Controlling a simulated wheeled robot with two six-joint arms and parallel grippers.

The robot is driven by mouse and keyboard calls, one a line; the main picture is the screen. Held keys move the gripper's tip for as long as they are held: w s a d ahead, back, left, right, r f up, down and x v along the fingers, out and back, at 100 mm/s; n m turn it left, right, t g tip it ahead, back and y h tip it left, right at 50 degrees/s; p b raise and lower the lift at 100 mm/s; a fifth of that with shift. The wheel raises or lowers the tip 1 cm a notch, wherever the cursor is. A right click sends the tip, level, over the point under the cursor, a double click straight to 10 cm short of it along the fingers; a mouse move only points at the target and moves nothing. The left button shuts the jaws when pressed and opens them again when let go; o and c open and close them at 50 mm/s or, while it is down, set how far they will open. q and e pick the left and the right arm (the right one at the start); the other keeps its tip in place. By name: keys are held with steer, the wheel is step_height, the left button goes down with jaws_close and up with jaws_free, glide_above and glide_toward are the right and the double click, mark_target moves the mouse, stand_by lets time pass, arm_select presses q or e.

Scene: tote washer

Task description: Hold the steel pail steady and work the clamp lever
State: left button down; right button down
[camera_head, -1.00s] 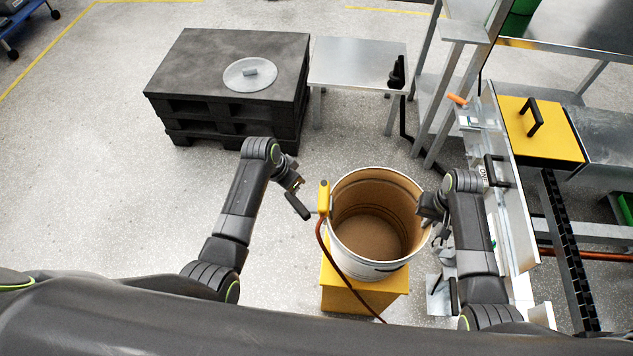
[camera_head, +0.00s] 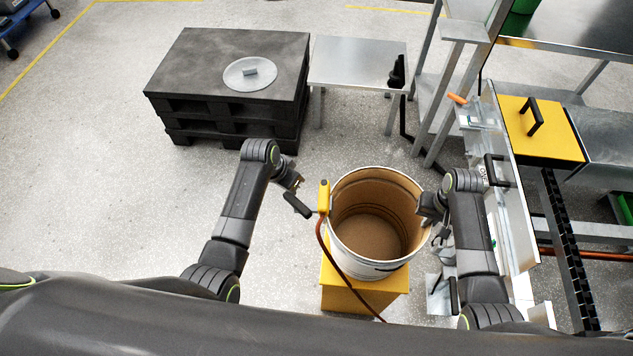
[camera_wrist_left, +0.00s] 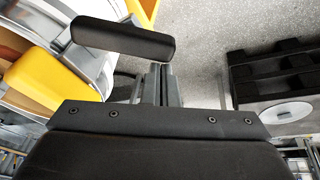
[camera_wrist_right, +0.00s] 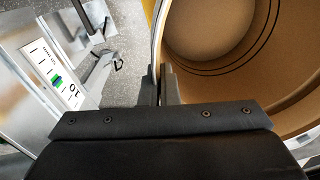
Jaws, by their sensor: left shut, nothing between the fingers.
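The pail (camera_head: 340,246) is pale outside and tan inside, open and empty, upright on a yellow stand (camera_head: 350,292). My right gripper (camera_head: 426,211) is shut on its right rim; in the right wrist view its fingers (camera_wrist_right: 160,84) sit on both sides of the wall. A black-gripped lever (camera_head: 296,205) sticks out left of the pail; it also shows in the left wrist view (camera_wrist_left: 124,38), on a metal arm. My left gripper (camera_head: 291,182) is shut and empty beside the lever's grip. Its fingertips (camera_wrist_left: 160,72) are very close to the grip; I cannot tell whether they touch.
A yellow handle (camera_head: 324,197) with a red-brown hose hangs at the pail's left rim. A black pallet stack (camera_head: 180,88) with a round lid (camera_head: 240,82) and a steel table (camera_head: 350,62) stand behind. The washer frame (camera_head: 510,225) is close on the right. Floor at left is clear.

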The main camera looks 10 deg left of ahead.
arm_select(q)
steer(key=shift+s+a+n, duration=0.15)
steer(key=shift+n, duration=0.25)
stand_by(1.4)
steer(key=shift+a, duration=0.1)
